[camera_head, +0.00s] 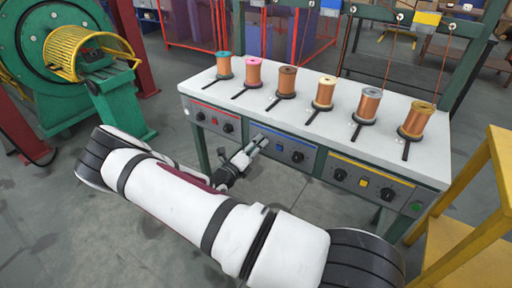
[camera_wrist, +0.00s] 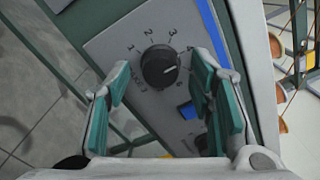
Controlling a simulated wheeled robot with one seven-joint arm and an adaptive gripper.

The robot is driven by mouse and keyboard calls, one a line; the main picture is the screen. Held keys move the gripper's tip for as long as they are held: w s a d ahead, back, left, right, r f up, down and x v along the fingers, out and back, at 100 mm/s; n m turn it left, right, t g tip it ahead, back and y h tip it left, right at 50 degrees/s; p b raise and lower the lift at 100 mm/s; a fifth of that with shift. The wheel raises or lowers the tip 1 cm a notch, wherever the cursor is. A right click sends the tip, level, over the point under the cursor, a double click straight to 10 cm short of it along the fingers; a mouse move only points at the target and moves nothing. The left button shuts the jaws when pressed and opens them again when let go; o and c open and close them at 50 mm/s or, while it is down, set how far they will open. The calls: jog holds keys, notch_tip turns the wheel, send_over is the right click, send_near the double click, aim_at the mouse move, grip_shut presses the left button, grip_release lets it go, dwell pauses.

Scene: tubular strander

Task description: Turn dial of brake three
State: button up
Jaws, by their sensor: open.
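The bench front carries a red, a blue and a yellow panel, each with black dials. My gripper (camera_head: 259,143) is at the left part of the blue panel (camera_head: 282,150), covering its left dial. In the wrist view, a round black dial (camera_wrist: 160,66) with printed numbers around it lies between and beyond the open teal fingers of my gripper (camera_wrist: 163,72). Its white mark points right. Whether the fingers touch it is unclear. The blue panel's right dial (camera_head: 297,157) is free. The yellow panel has a left dial (camera_head: 340,174) and a right dial (camera_head: 387,194).
Several wire spools stand on the white bench top (camera_head: 310,120). The red panel (camera_head: 213,117) is left of my gripper. A yellow step frame (camera_head: 470,205) stands right of the bench, and a green machine (camera_head: 60,60) at the far left. A blue button (camera_wrist: 187,110) is close to the right finger.

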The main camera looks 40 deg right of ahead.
jog(key=shift+d, duration=0.15)
jog(key=shift+c, duration=0.6)
jog(key=c, duration=1)
jog(key=shift+c, duration=0.2)
